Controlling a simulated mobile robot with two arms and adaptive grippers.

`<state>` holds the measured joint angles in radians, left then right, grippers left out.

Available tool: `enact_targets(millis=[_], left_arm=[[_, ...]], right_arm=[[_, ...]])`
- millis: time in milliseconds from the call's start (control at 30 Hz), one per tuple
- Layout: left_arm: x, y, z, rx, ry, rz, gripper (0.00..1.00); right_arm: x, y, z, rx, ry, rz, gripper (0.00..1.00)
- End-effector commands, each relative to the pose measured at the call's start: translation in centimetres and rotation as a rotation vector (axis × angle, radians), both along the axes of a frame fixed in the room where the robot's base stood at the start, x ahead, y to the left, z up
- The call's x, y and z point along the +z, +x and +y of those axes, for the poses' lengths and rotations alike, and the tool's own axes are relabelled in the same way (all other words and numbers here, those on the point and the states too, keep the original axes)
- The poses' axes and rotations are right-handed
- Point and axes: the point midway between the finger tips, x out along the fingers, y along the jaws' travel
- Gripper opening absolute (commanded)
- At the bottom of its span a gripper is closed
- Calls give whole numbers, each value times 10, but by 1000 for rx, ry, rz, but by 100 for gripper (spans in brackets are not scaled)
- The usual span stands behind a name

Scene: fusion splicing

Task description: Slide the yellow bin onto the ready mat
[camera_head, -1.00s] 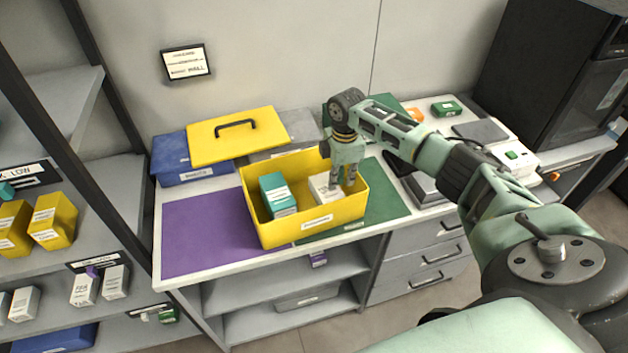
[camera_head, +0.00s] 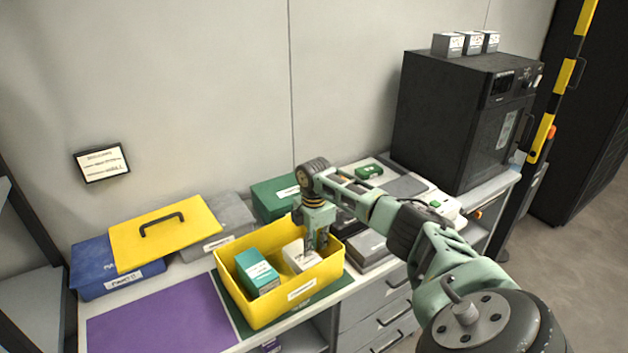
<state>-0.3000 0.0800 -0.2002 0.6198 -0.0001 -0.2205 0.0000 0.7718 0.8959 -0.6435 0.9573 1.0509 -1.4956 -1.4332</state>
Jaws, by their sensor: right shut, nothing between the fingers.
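The yellow bin (camera_head: 268,307) stands upright on the workbench over the green mat (camera_head: 230,310), with green showing along its left and front sides. The purple mat (camera_head: 160,320) lies bare to its left. I cannot read which mat is marked ready. The bin holds a teal-and-white box (camera_head: 258,275) and a white box (camera_head: 298,256). My right gripper (camera_head: 318,242) is shut and empty, pointing down into the bin's right part beside the white box. Whether its fingers touch the bin wall I cannot tell. My left gripper is out of view.
A yellow lid with a black handle (camera_head: 165,232) lies over a blue bin (camera_head: 95,270) and a grey bin (camera_head: 218,225) at the back. A green bin (camera_head: 272,197) stands behind the yellow bin. Equipment and a black oven (camera_head: 460,115) are to the right.

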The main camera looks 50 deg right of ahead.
Motion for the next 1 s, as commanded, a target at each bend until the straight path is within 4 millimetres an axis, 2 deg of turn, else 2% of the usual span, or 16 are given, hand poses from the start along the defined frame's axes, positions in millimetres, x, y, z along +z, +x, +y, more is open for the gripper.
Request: enact_targets(millis=[233, 267, 300, 600, 800, 1000], left_arm=[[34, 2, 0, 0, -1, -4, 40], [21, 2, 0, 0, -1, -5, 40], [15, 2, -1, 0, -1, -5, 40], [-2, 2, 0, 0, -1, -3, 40], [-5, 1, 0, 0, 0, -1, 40], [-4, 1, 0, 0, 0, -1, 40]], right_arm=[[7, 7, 38, 1, 4, 2, 0], [10, 9, 32, -2, -1, -5, 0], [20, 8, 31, -3, -2, -7, 0], [80, 8, 33, -3, 0, -4, 0], [98, 7, 33, -3, 1, -1, 0], [101, 7, 33, -4, 1, 1, 0]])
